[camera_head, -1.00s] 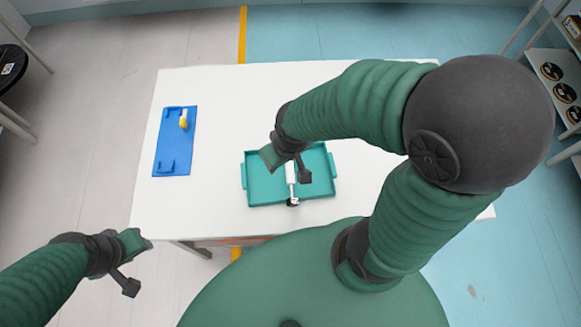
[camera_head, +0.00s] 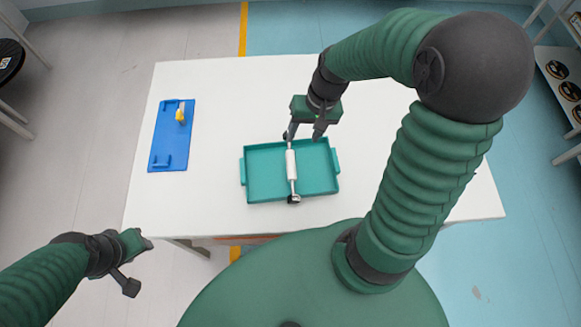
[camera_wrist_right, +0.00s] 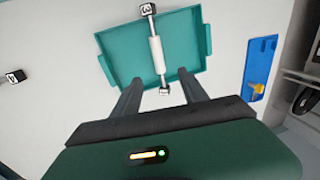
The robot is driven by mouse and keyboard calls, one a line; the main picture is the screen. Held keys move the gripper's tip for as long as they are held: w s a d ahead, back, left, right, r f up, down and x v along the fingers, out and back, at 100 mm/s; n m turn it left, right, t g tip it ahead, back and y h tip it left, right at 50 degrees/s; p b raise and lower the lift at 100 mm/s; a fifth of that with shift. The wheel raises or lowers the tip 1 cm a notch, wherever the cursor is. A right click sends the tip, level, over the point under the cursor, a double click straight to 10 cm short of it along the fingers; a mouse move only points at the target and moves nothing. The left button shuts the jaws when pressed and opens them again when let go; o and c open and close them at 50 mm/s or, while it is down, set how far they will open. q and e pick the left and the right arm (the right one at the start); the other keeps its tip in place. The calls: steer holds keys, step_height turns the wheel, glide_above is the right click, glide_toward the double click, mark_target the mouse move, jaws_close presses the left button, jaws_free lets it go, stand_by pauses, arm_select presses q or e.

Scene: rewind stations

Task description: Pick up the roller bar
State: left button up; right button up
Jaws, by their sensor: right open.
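The roller bar (camera_head: 292,166) has a white cylinder, thin metal shafts and dark block ends. In the right wrist view the bar (camera_wrist_right: 156,52) runs toward the gap between my fingers. My right gripper (camera_head: 304,135) is open and empty at the tray's far edge, by the bar's far end. In the right wrist view the bar's near end lies between the fingertips (camera_wrist_right: 162,90), with no contact visible. My left gripper (camera_head: 138,266) is off the table's front left; its jaws are unclear.
A blue stand (camera_head: 171,146) with a yellow piece (camera_head: 180,115) sits at the table's left. A small dark-ended item (camera_wrist_right: 15,77) lies on the table in the right wrist view. Shelving (camera_head: 563,95) stands at far right. The table between stand and tray is clear.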

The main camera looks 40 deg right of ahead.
steer(key=b, duration=0.2)
glide_above(292, 163)
steer(key=f, duration=1)
steer(key=shift+s+d+f, duration=0.1)
steer(key=shift+d+f, duration=0.2)
steer(key=shift+d, duration=0.1)
steer(key=x, duration=0.5)
steer(key=shift+s+d+f, duration=0.1)
steer(key=shift+d+f, duration=0.1)
steer(key=shift+f, duration=0.3)
steer(key=c, duration=0.5)
jaws_close()
